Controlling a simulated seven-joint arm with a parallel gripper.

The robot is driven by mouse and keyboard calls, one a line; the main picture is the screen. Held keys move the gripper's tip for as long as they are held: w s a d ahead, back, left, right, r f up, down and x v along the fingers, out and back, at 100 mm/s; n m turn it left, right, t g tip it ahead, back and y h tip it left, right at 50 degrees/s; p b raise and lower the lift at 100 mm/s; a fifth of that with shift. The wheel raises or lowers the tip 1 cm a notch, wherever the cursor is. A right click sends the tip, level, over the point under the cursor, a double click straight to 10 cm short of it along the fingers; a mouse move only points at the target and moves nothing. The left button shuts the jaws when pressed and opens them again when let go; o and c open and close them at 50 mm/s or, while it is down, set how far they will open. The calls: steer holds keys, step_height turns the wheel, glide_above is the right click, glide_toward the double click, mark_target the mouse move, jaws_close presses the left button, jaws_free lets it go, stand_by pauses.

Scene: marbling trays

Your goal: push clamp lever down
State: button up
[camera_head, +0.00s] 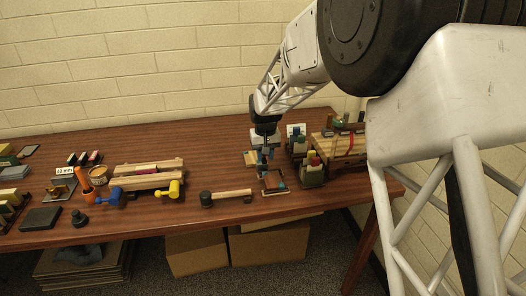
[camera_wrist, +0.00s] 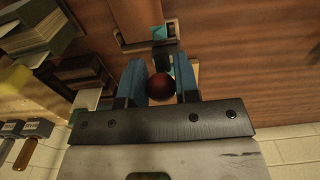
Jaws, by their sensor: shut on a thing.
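My gripper (camera_wrist: 159,78) has two blue fingers, one on each side of a dark red ball-shaped knob (camera_wrist: 160,87) in the wrist view. The fingers are shut on this knob, which looks like the end of the clamp lever. A dark part (camera_wrist: 166,56) lies just beyond the knob, by a metal frame with a teal patch (camera_wrist: 160,34). In the head view my gripper (camera_head: 265,153) points down over the right part of the table, just behind a small framed tray (camera_head: 274,191). The knob and lever are too small to make out there, and the lever's angle is unclear.
The table's back middle (camera_head: 215,150) is clear.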

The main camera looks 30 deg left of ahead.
steer(key=shift+d+f, duration=0.1)
steer(key=shift+s+d+f, duration=0.2)
steer(key=shift+s+f, duration=0.05)
steer(key=shift+s, duration=0.05)
steer(key=o, duration=0.5)
steer(key=shift+w+a+r, duration=0.25)
steer(key=shift+w+r, duration=0.05)
steer(key=shift+r, duration=0.05)
stand_by(0.3)
